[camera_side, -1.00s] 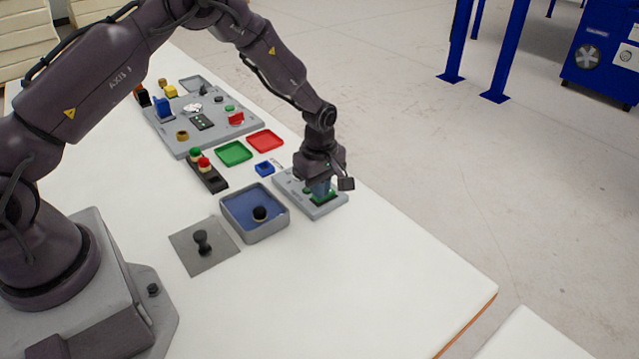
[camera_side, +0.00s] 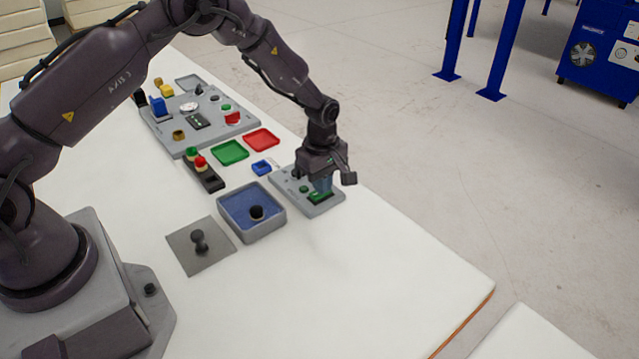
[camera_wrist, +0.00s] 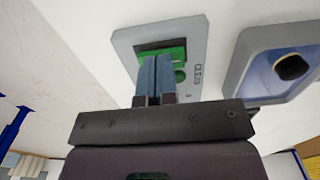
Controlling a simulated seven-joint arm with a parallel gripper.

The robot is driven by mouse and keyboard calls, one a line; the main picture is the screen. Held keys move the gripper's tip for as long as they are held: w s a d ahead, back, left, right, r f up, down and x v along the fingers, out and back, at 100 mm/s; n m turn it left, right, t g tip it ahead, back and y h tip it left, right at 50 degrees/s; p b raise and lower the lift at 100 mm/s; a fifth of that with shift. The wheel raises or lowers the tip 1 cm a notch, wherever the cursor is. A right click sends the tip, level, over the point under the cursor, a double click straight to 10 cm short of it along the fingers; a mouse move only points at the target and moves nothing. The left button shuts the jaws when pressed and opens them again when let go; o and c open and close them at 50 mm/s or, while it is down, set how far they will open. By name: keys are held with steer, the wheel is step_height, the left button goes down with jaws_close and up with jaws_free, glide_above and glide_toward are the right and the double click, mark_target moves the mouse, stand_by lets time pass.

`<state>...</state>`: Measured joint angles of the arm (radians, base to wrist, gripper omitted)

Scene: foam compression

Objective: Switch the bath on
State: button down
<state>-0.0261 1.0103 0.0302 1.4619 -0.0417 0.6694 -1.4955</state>
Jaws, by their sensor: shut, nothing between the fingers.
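The bath (camera_side: 223,216) is a square grey tray with a blue inside and a black knob-like piece (camera_side: 256,212) in it. Its corner also shows at the right of the wrist view (camera_wrist: 245,62). Right of it in the side view is a grey panel (camera_side: 318,211) with a green switch (camera_side: 319,198) in a dark frame and a small round green button (camera_side: 304,189). The wrist view shows the panel's switch (camera_wrist: 176,47) and button (camera_wrist: 181,76). My gripper (camera_side: 322,190) is shut and empty, its blue-grey fingertips (camera_wrist: 160,58) over the switch. Whether they touch it is unclear.
A grey plate with a dark knob (camera_side: 199,240) lies left of the bath. Green (camera_side: 230,152) and red (camera_side: 261,139) trays, a blue block (camera_side: 261,168), a button box (camera_side: 204,172) and a larger equipment board (camera_side: 205,138) lie behind. The front table is clear.

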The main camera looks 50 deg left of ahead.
mark_target(315, 193)
steer(key=shift+r, duration=0.1)
step_height(315, 193, up, 14)
stand_by(0.5)
steer(key=shift+s+a, duration=0.3)
steer(key=shift+s, duration=0.35)
steer(key=shift+f, duration=0.2)
step_height(315, 193, down, 14)
steer(key=shift+r, duration=0.1)
stand_by(0.4)
